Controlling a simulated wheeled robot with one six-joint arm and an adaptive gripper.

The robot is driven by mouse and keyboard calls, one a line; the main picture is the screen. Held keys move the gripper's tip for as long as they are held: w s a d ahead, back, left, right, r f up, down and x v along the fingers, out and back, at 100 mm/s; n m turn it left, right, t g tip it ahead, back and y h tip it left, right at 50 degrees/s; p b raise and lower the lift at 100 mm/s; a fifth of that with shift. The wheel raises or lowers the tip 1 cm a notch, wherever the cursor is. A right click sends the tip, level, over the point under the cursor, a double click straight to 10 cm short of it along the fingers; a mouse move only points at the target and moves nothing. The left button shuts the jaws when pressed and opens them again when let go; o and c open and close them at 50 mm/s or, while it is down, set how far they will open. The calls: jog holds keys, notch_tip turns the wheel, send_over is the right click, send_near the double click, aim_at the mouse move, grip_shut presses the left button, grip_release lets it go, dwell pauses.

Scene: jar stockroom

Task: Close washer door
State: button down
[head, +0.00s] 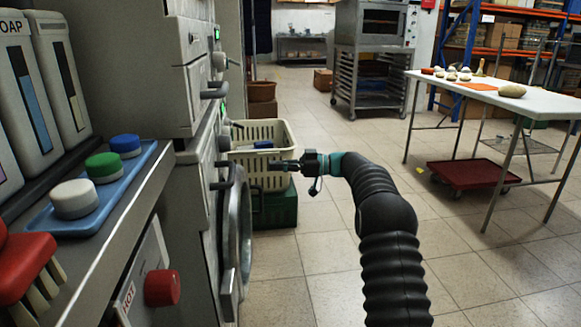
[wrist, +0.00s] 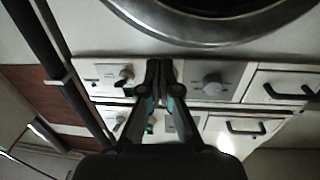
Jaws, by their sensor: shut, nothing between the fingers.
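The washer (head: 203,200) stands at the left in the head view. Its round metal-rimmed door (head: 246,235) shows nearly edge-on, close to the front panel; I cannot tell whether a gap is left between them. In the wrist view, a curved metal rim of the round door (wrist: 205,35) crosses the top, with a dark centre. My gripper (head: 274,167) points left toward the machine front, above and to the right of the door. In the wrist view, my gripper (wrist: 159,66) is shut and empty, with its fingertips below the rim, over the control panel.
A cream basket (head: 283,133) sits on a green crate (head: 273,208) behind my gripper. A shelf at the left holds a blue tray (head: 45,222) with several coloured caps. A white table (head: 545,103) stands at the right.

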aim_at(245, 166)
jog(key=a, duration=0.7)
jog(key=shift+w, duration=0.2)
